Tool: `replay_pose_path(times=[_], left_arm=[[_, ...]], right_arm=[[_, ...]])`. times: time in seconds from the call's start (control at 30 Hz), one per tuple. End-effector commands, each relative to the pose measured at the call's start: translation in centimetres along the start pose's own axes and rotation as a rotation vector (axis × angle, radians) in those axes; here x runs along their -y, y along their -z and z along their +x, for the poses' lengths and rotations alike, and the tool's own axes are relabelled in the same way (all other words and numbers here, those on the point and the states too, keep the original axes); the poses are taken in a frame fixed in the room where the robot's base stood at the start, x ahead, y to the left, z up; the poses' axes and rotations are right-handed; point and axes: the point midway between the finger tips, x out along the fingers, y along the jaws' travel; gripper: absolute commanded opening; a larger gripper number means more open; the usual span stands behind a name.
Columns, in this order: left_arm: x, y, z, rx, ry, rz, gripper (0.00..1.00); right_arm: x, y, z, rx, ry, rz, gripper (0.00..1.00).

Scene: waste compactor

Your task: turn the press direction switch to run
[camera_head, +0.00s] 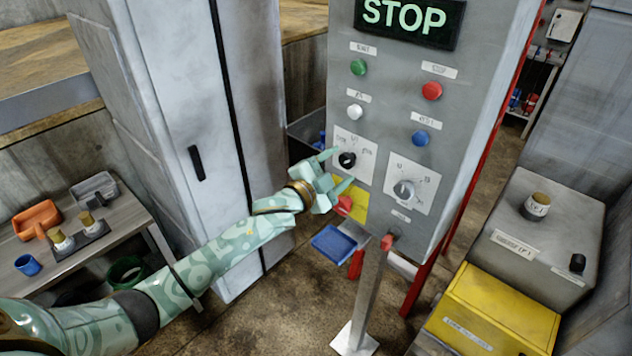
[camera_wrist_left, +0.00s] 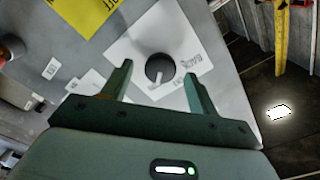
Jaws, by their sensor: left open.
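The grey control panel (camera_head: 388,110) stands in the middle of the head view. My left gripper (camera_head: 338,169) is open in front of the black switch. In the left wrist view the black switch (camera_wrist_left: 159,68) shows a light pointer mark and lies just beyond and between the two fingertips of my left gripper (camera_wrist_left: 158,82). I cannot tell if the fingers touch it. My right gripper is not in view.
Green (camera_head: 359,67), red (camera_head: 432,91), white (camera_head: 355,111) and blue (camera_head: 420,138) buttons sit above the switch. A lit STOP sign (camera_head: 408,17) is on top. A yellow patch with a red part (camera_head: 344,203) is just below. A blue tray (camera_head: 333,245) is lower down.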

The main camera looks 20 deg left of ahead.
Motion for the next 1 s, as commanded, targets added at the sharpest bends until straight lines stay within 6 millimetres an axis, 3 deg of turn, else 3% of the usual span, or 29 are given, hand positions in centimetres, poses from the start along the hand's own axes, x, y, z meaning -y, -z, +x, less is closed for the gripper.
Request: replay_pose_path(times=[0.5, 0.7, 1.0], left_arm=[[-0.3, -0.1, -12.7, 0.002, -0.005, 0.000, 0.59], [-0.2, -0.1, -14.9, 0.001, -0.003, 0.000, 0.59], [-0.1, 0.0, -15.2, 0.000, -0.001, 0.000, 0.59]], right_arm=[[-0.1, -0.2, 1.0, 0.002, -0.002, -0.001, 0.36], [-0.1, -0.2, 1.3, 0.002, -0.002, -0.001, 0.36], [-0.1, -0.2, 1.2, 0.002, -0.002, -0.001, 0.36]])
